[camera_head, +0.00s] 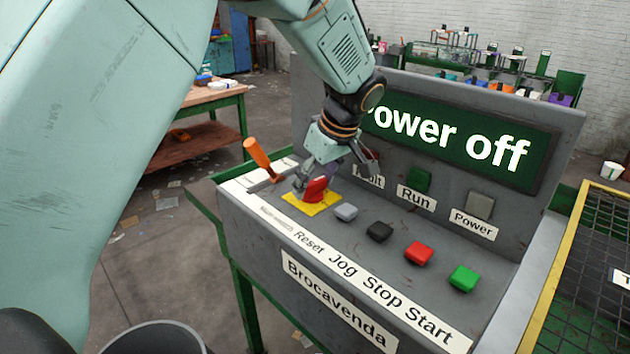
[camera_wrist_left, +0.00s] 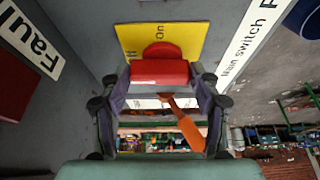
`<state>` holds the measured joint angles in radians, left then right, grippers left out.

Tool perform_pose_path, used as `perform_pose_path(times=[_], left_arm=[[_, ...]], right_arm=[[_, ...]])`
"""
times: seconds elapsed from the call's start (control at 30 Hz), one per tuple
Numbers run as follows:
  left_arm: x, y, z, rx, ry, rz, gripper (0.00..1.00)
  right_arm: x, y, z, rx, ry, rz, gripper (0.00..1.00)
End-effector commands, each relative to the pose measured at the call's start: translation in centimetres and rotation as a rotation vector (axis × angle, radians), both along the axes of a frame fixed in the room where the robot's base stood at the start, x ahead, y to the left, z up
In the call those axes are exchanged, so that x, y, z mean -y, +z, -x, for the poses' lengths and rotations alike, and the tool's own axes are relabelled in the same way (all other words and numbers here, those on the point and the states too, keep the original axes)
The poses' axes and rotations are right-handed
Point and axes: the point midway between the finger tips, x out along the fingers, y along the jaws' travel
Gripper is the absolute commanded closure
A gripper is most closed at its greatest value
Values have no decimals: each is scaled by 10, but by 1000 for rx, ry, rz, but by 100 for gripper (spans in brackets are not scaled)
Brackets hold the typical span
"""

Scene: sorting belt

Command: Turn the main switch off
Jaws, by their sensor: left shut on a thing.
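The main switch is a red knob (camera_head: 317,188) on a yellow plate (camera_head: 325,205) at the left end of the grey console's sloped top. My left gripper (camera_head: 306,182) comes down from above and is shut on the red knob. In the left wrist view the knob (camera_wrist_left: 160,73) sits between the two fingers, in front of the yellow plate (camera_wrist_left: 188,40), where "On" is readable. The other plate label is partly hidden, and I cannot tell which label the knob points at. The display (camera_head: 455,140) reads "Power off". My right gripper is not in view.
An orange-handled lever (camera_head: 257,153) stands just left of the switch. Grey, black, red (camera_head: 418,253) and green (camera_head: 463,278) buttons run to the right along the console. Fault, Run and Power lamps (camera_head: 479,205) sit on the upright panel. A yellow-edged mesh (camera_head: 590,290) lies at the right.

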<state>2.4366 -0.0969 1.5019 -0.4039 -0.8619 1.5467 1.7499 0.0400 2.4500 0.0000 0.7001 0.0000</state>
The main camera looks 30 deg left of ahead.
Motion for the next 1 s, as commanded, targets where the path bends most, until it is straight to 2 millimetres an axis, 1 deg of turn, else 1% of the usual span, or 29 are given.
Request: perform_pose_path(times=[0.53,0.57,0.8,0.83,1.0], left_arm=[[0,1,-1,1,26,-1,69],[0,1,-1,1,26,-1,37],[0,0,-1,0,25,0,16],[0,0,0,0,25,0,15],[0,0,0,0,25,0,15]], right_arm=[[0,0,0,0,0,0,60],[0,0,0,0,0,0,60],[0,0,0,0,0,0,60],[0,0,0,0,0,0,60],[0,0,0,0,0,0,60]])
